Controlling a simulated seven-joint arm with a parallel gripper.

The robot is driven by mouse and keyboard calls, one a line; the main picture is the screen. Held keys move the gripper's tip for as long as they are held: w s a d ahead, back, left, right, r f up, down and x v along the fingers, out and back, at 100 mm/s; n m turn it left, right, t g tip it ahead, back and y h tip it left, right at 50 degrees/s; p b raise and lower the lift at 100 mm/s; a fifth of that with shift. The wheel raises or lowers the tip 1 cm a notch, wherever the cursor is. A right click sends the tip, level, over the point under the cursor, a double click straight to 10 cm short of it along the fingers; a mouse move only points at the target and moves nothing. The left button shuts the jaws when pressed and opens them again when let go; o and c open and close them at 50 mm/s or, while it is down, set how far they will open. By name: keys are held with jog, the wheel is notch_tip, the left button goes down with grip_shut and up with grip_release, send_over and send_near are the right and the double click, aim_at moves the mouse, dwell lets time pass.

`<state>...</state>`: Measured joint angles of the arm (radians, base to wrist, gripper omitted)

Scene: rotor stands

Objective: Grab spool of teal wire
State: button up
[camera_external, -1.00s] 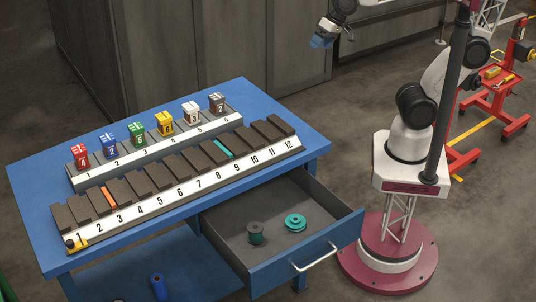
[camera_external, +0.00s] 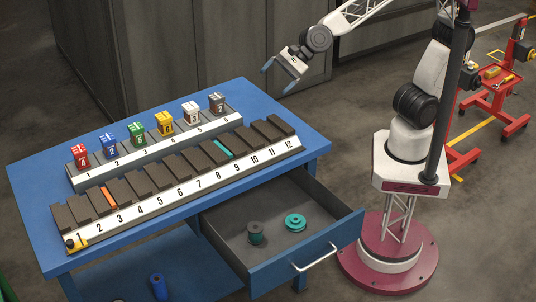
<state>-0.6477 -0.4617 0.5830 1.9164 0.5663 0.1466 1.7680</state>
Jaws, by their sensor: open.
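A teal spool (camera_external: 295,222) lies on its flat side in the open drawer (camera_external: 224,215) of the blue table. A darker green spool (camera_external: 256,233) stands beside it on the left, apart from it. My gripper (camera_external: 278,81) is open and empty. It hangs in the air beyond the table's back right corner, well above and behind the drawer, away from both spools.
The blue table (camera_external: 40,180) bears a numbered rack (camera_external: 185,195) with dark slots and a smaller rack (camera_external: 155,150) with several coloured blocks. A blue cylinder (camera_external: 159,287) is below the table. Red stands (camera_external: 490,100) are at the right.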

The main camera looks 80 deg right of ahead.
jog(key=s+a+f+m+t+y, duration=0.15)
jog(key=a+m, duration=0.25)
jog(key=a, duration=0.5)
jog(key=s+a+f+m, duration=0.1)
jog(key=a+f+m, duration=0.1)
jog(key=a+m, duration=0.45)
jog(key=n, duration=0.2)
send_near(257, 226)
jog(key=x, duration=0.2)
jog(key=shift+w+f, duration=0.25)
jog(key=shift+w, duration=0.2)
jog(key=shift+a, duration=0.15)
jog(key=shift+x, duration=1.2)
jog(key=shift+x, duration=2.6)
jog(key=shift+a, duration=0.15)
